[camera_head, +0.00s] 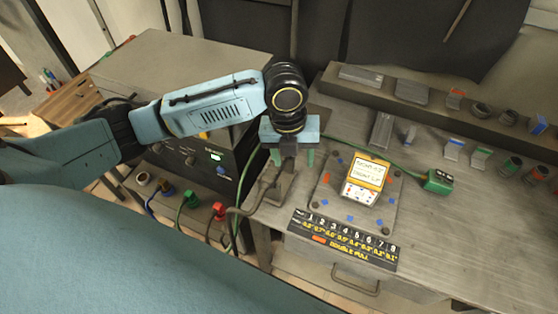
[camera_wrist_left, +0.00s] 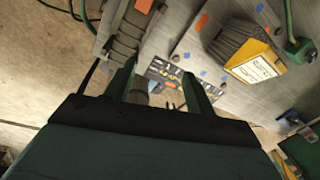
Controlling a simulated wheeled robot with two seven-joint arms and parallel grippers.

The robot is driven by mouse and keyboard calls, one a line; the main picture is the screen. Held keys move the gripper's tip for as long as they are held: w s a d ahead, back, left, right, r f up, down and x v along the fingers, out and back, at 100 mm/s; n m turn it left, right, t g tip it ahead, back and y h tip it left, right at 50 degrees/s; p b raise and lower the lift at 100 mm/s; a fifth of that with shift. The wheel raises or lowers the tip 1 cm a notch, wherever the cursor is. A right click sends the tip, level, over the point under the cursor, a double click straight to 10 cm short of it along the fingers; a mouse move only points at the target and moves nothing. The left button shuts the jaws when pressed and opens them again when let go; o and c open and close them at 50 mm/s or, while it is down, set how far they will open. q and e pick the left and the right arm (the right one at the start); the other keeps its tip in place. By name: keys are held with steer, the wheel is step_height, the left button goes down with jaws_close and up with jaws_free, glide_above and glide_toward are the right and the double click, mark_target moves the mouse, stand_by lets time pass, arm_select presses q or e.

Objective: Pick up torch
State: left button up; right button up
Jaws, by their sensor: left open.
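My left gripper (camera_head: 289,160) points down at the left edge of the workbench. Its two green fingers are apart, and they also show in the wrist view (camera_wrist_left: 160,76). A grey torch-like tool (camera_head: 268,186) with a dark hose stands in or beside a grey holder below the fingers. In the wrist view a short grey cylinder (camera_wrist_left: 137,92) shows close to the left finger, partly hidden by the gripper body. I cannot tell whether it touches the finger. The torch's upper part is hidden behind my gripper in the head view.
A shelf (camera_head: 420,108) with small parts runs along the back. A grey power unit (camera_head: 190,160) with cables stands left.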

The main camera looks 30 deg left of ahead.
mark_target(284, 158)
arm_select(q)
steer(key=w+a+r+m, duration=0.2)
steer(key=a, duration=0.1)
steer(key=w+a+r+m+y, duration=0.1)
steer(key=a, duration=0.1)
steer(key=shift+w+a+r+g, duration=0.15)
steer(key=shift+a+r+g, duration=0.1)
steer(key=shift+r+g, duration=0.05)
steer(key=shift+m, duration=0.3)
step_height(284, 158, down, 8)
steer(key=shift+r, duration=0.25)
steer(key=f, duration=0.4)
steer(key=shift+s+d+f+p, duration=0.35)
steer(key=shift+d, duration=0.05)
steer(key=shift+f, duration=0.5)
steer(key=shift+r, duration=0.1)
steer(key=c, duration=1.1)
